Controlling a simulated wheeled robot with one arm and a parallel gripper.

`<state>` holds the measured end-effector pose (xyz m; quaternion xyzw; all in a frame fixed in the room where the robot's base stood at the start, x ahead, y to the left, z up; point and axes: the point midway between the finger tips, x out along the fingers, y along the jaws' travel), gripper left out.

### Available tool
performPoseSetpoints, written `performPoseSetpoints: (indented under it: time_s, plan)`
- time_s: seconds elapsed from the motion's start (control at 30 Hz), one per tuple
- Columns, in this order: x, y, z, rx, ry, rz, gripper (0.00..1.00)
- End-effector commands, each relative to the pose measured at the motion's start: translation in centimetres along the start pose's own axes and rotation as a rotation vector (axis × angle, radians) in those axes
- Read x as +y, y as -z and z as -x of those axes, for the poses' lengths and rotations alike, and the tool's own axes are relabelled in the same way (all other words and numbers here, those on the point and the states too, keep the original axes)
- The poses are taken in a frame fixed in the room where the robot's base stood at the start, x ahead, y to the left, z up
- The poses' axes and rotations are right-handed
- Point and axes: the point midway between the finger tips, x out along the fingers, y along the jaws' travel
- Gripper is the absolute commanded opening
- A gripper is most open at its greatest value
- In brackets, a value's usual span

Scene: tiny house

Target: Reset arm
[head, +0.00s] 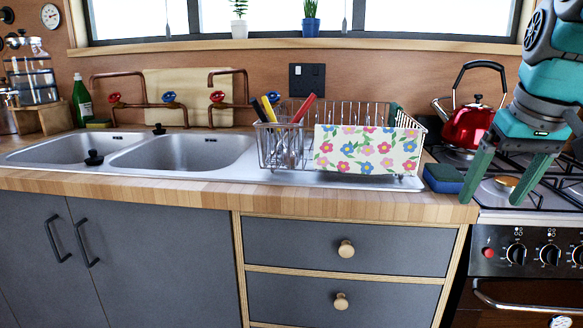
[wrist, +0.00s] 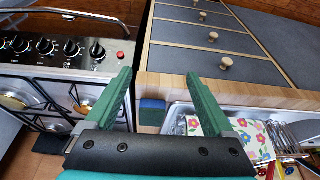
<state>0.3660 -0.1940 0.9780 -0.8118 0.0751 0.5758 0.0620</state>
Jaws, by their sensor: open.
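My gripper (head: 501,176) is at the right of the head view, over the front of the stove near the counter's right end. Its two green fingers point down and stand well apart, with nothing between them. In the wrist view my gripper (wrist: 158,88) also shows open and empty. The wrist view looks down past the fingers at the stove, the counter edge and the drawers.
A red kettle (head: 466,127) stands on the stove (head: 498,193) behind my gripper. A blue and green sponge (head: 443,179) lies on the counter beside it. A dish rack (head: 410,135) with a flowered cloth (head: 367,151) stands left, beside the double sink (head: 180,153).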

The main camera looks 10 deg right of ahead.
Motion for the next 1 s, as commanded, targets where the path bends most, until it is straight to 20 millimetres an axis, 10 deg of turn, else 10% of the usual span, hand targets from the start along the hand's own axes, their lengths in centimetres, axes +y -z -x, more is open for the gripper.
performPoseSetpoints:
  time_s: [0.47,1.0]
  plan:
    - [-8.8,-6.4,-9.8,-0.18,0.048,0.089,0.88]
    - [-15.3,-25.3,-22.3,-0.44,0.022,0.185,0.88]
